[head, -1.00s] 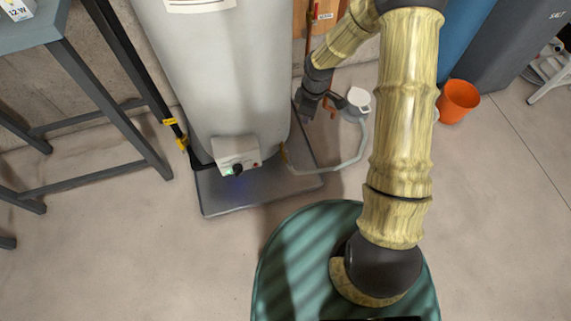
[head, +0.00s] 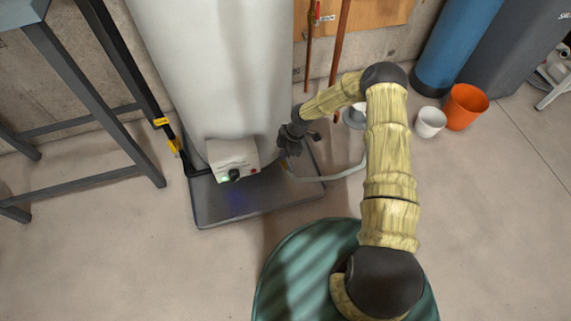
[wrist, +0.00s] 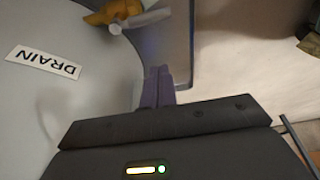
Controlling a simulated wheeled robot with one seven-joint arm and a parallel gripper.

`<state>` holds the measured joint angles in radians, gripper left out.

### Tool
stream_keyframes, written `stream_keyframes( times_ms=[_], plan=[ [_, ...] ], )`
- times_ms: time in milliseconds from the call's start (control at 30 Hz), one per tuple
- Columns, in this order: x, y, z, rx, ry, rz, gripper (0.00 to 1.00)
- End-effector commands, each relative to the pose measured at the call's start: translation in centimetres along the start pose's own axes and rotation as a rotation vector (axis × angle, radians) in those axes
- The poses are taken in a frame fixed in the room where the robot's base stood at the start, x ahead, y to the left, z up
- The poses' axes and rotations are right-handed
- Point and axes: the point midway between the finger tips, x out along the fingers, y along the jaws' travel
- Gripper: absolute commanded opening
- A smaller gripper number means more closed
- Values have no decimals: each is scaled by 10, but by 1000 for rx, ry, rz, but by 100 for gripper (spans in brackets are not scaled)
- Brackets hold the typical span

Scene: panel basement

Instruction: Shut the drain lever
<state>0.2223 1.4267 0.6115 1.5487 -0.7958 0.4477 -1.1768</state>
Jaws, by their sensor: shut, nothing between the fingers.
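A white "DRAIN" label (wrist: 43,62) is on the grey tank (wrist: 30,110) in the wrist view. A brass-coloured drain valve (wrist: 108,13) is at the top of that view, with a pale bar-like part (wrist: 146,21) beside it. I cannot tell whether this part is the lever or the hose end. My gripper (wrist: 157,82) is shut and empty, its purple fingertips below the valve in the picture and apart from it. In the head view my gripper (head: 288,148) is beside the tank's lower right side and hides most of the valve.
A pale hose (head: 335,174) runs right from the tank's base. The tank stands on a grey tray (head: 245,208) with a control box (head: 233,160) in front. A white bucket (head: 430,122) and an orange bucket (head: 464,106) stand right. A grey table frame (head: 90,95) is at left.

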Motion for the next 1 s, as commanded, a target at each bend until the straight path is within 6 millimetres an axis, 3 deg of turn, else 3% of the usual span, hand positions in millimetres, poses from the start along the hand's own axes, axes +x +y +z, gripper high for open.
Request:
stream_keyframes(
  times_ms=[167, 733, 1000],
  plan=[
    [13, -1, 0, 0, 1, -2, 0],
    [106, -1, 0, 1, 0, -2, 0],
    [85, 0, 30, 1, 0, 1, 0]
  ],
)
